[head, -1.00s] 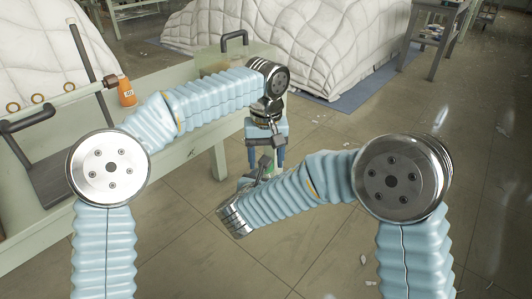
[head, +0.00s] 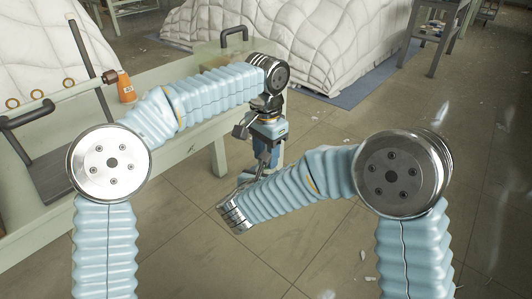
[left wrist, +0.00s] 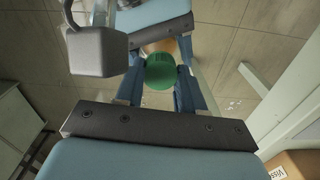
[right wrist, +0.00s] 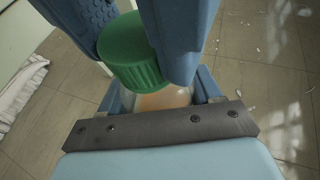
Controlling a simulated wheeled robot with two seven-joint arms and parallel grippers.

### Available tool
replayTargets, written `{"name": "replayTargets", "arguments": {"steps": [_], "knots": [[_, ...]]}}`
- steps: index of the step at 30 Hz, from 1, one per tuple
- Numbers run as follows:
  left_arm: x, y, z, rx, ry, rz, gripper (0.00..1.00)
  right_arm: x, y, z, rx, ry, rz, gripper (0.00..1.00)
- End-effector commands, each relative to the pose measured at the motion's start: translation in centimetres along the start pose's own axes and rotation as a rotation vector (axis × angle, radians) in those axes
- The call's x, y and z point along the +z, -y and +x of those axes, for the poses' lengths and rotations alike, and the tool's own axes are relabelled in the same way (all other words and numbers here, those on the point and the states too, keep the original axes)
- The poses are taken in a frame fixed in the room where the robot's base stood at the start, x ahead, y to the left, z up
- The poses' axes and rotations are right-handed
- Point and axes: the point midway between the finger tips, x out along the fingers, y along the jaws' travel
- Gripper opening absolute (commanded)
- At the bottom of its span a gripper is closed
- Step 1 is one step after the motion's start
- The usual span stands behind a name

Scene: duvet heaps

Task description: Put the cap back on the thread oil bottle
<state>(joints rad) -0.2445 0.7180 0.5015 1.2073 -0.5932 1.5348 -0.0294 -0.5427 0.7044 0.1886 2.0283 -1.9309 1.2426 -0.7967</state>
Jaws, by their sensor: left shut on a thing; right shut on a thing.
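The green cap (right wrist: 130,48) is between the blue fingers of my left gripper (left wrist: 158,96), which points down and is shut on it. It also shows in the left wrist view (left wrist: 160,70). The clear bottle with amber oil (right wrist: 165,98) is right under the cap, held by my right gripper (right wrist: 158,112), which is shut on it. The cap covers the bottle's mouth from this side; whether it is seated on the neck cannot be told. In the head view my left gripper (head: 266,150) hangs beyond the bench edge; the right one is mostly hidden behind my right forearm.
A pale green bench (head: 190,140) stands at left, with an orange thread cone (head: 126,88) and a rail with rings. White quilted duvet heaps (head: 290,40) lie behind. A cardboard box (left wrist: 290,165) shows at lower right in the left wrist view. The floor at right is mostly open.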

Motion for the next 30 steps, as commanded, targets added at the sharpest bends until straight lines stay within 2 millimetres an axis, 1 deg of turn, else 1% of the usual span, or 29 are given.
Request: {"name": "replayTargets", "arguments": {"steps": [2,6,7,11,12,20,23,27,30], "knots": [[0.0,0.1,0.0,-0.001,0.0,0.125,0.02,0.0,0.0,0.0,-0.001,0.0,0.0,0.0],[0.0,0.1,0.0,-0.001,0.0,0.11,0.02,0.0,0.0,0.0,-0.001,0.0,0.0,0.0],[0.0,0.1,0.0,-0.001,0.0,0.11,0.41,0.0,0.0,0.0,-0.001,0.0,0.0,0.0],[0.0,0.1,0.0,-0.001,0.0,0.109,0.61,0.0,0.0,0.0,-0.001,0.0,0.0,0.0],[0.0,0.1,0.0,-0.001,0.0,0.109,0.64,0.0,0.0,0.0,-0.001,0.0,0.0,0.0],[0.0,0.0,-0.1,-0.001,-0.001,0.108,0.64,0.0,0.0,0.0,0.0,0.0,0.0,0.0],[-0.1,0.0,-1.1,-0.001,-0.001,0.108,0.64,0.0,0.0,0.0,0.0,0.0,0.0,0.0],[-0.1,0.0,-3.0,-0.001,-0.002,0.108,0.64,0.0,0.0,0.0,0.0,0.0,0.0,0.0],[-0.1,0.0,-4.0,-0.001,-0.001,0.107,0.64,0.0,0.0,0.0,0.0,0.0,0.0,0.0]]}}
